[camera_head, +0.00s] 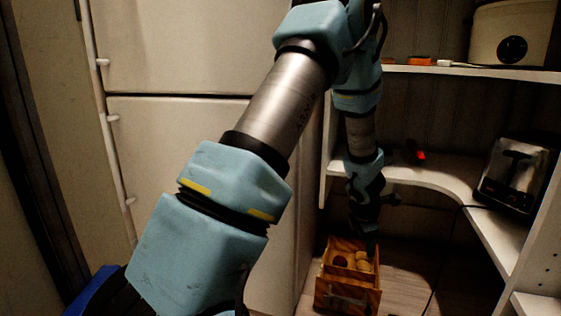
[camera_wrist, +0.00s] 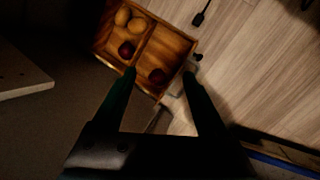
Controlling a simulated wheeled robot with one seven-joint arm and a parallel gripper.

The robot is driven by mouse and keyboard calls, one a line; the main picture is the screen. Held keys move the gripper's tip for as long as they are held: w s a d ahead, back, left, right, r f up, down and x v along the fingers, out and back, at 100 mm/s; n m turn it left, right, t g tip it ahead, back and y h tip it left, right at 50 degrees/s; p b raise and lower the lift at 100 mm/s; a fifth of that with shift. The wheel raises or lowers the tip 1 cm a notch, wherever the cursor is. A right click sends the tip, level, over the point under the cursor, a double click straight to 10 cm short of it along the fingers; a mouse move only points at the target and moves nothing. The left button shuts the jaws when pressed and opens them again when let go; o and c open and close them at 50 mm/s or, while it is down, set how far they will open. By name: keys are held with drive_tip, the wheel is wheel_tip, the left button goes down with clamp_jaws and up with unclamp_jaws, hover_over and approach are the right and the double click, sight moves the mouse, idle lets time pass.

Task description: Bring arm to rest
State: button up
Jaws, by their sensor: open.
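My arm reaches from the lower left of the head view up and over toward the shelves at the right. In the head view the gripper (camera_head: 368,232) hangs just above a wooden box and is small and dark there. The wooden box (camera_head: 345,297) stands on the floor; the wrist view also shows it (camera_wrist: 178,44), with a divider, round yellowish-brown items and dark red items in its compartments.
White corner shelves (camera_head: 440,178) surround the arm's end. A toaster (camera_head: 511,173) and a small red item (camera_head: 421,156) rest on the lower shelf; a cream appliance (camera_head: 512,35) is on the upper one. A large pale fridge (camera_head: 190,150) stands left. Floor beside the box is mostly clear.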

drive_tip(key=s+a+r+n+y+p, duration=0.1)
drive_tip(key=s+a+r+n+p, duration=0.15)
drive_tip(key=a+r+n, duration=0.75)
drive_tip(key=s+a+r+n+p, duration=0.2)
drive_tip(key=s+a+r+n, duration=0.3)
drive_tip(key=n, duration=0.9)
drive_tip(key=s+a+r+n+g+y+p, duration=0.1)
drive_tip(key=s+a+r+n, duration=0.2)
drive_tip(key=a+n, duration=0.75)
drive_tip(key=s+a+r+n+g+p, duration=0.1)
drive_tip(key=s+a+r+n, duration=0.2)
drive_tip(key=n, duration=1.4)
wheel_tip(320, 180, up, 37)
drive_tip(key=p, duration=3.8)
wheel_tip(320, 180, down, 18)
drive_tip(key=b, duration=1.8)
drive_tip(key=shift+a+f, duration=0.15)
drive_tip(key=shift+a, duration=0.3)
